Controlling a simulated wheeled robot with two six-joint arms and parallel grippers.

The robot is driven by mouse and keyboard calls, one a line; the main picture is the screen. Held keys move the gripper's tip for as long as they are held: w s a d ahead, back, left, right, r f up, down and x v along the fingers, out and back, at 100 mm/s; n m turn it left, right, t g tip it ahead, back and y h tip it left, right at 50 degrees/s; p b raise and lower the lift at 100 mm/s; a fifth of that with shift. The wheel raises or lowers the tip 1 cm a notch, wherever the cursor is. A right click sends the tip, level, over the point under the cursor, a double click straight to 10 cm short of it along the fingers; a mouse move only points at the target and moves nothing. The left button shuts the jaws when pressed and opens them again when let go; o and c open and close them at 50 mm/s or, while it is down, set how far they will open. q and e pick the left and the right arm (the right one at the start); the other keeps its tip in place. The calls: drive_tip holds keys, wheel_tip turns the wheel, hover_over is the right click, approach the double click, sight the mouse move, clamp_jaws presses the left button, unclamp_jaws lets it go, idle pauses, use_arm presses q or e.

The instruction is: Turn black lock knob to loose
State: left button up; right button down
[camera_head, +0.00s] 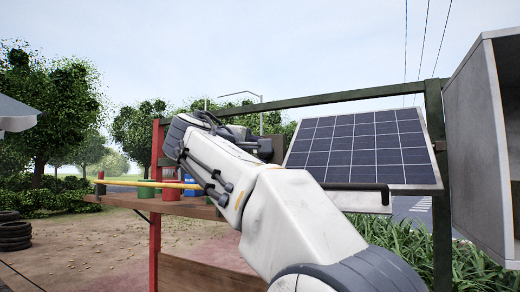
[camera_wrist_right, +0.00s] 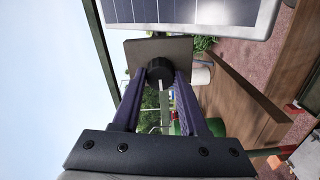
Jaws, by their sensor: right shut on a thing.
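The black lock knob (camera_wrist_right: 160,70) is a round ribbed knob with a pale bar across its near side. It sits in front of a brown square plate (camera_wrist_right: 180,48) below the solar panel's edge in the right wrist view. My right gripper (camera_wrist_right: 160,82) has its two dark purple fingers closed on the knob from both sides. In the head view my right arm reaches in from the bottom and hides its fingertips and most of the knob. The brown plate (camera_head: 272,148) shows just beyond the wrist there. My left gripper is not in view.
A tilted solar panel (camera_head: 365,148) hangs on a dark green frame (camera_head: 436,180) right of the plate. A wooden shelf (camera_head: 120,199) with several cans and a yellow bar (camera_head: 140,184) lies left. A grey open box (camera_head: 475,105) stands at the right edge.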

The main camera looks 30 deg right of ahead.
drive_tip(key=n+p, duration=0.1)
drive_tip(key=n, duration=0.4)
drive_tip(key=shift+n+p, duration=0.3)
drive_tip(key=shift+f, duration=0.1)
idle(0.3)
drive_tip(key=shift+c, duration=2.2)
unclamp_jaws()
drive_tip(key=b+v, duration=0.3)
drive_tip(key=v, duration=0.7)
drive_tip(key=shift+s+a, duration=0.15)
